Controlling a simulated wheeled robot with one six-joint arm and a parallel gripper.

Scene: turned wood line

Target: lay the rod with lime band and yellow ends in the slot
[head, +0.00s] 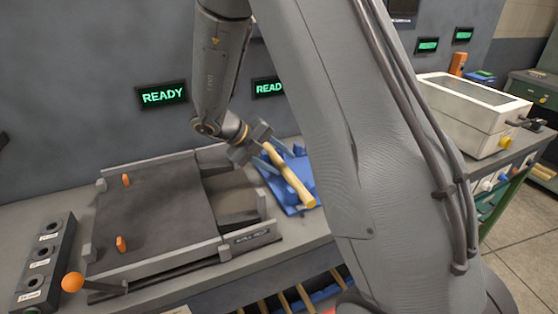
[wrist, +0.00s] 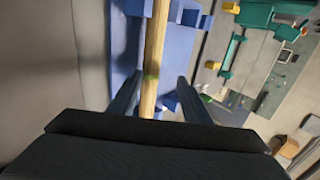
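The wooden rod (head: 288,175) lies slanted over a blue rack (head: 278,203), its yellow near end showing in the head view. In the wrist view the rod (wrist: 154,45) shows its lime band (wrist: 151,77) close to my fingers. My gripper (head: 262,143) is at the rod's far part in the head view. In the wrist view my gripper (wrist: 157,85) has its fingers apart on either side of the rod, with a clear gap at the right finger. The rod's far end is hidden by my gripper. I cannot make out the slot for certain.
A dark flat fixture (head: 150,215) with raised rails and orange pegs stands left of the rack. An orange-knobbed lever (head: 73,282) is at its front left. A block with round holes (head: 43,262) is further left. A white box (head: 470,112) stands right.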

